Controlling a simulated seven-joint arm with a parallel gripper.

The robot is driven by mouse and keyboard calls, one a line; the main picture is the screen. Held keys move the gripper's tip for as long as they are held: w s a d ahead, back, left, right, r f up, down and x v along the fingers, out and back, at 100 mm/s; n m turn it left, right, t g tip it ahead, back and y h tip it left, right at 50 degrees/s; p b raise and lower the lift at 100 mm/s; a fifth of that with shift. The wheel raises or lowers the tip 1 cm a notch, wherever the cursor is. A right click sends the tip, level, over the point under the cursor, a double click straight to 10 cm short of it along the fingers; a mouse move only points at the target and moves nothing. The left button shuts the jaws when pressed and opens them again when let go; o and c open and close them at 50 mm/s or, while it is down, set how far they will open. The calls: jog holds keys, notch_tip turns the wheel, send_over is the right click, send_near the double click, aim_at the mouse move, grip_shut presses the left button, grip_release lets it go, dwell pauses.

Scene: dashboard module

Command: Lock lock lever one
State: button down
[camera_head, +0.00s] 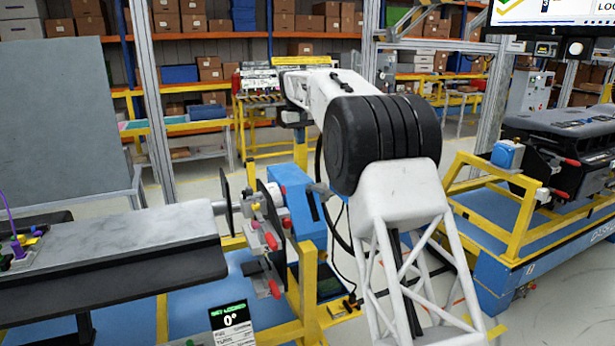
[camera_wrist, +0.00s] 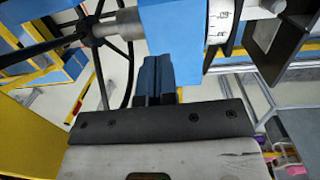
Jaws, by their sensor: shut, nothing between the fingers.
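Two lock levers with red grips show on the fixture's near side in the head view: an upper one (camera_head: 270,240) and a lower one (camera_head: 274,288). Which is lever one I cannot tell. They are beside a blue housing (camera_head: 295,195) on a yellow frame. My gripper (camera_wrist: 157,65) is shut and empty in the wrist view, its dark fingers close to the same kind of blue block (camera_wrist: 172,28) with a numbered dial ring (camera_wrist: 221,22). Contact is unclear. No red grip is visible in the wrist view. My arm hides or blurs the gripper in the head view.
A grey dashboard beam (camera_head: 130,240) extends left from the fixture. A blue cart (camera_head: 560,250) with another black module stands right. A handwheel with black spokes (camera_wrist: 60,42) is left of the block in the wrist view.

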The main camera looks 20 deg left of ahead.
jog(key=shift+f, duration=0.15)
jog(key=f, duration=0.6)
jog(key=d+f, duration=0.1)
jog(key=f, duration=0.3)
jog(key=shift+s, duration=0.1)
jog(key=shift+s+d+f, duration=0.5)
jog(key=shift+d+f, duration=0.05)
jog(key=shift+d, duration=0.15)
jog(key=shift+s+d+f, duration=0.1)
jog(key=shift+d+f, duration=0.15)
jog(key=shift+s+d+f, duration=0.25)
jog(key=shift+d+f, duration=0.1)
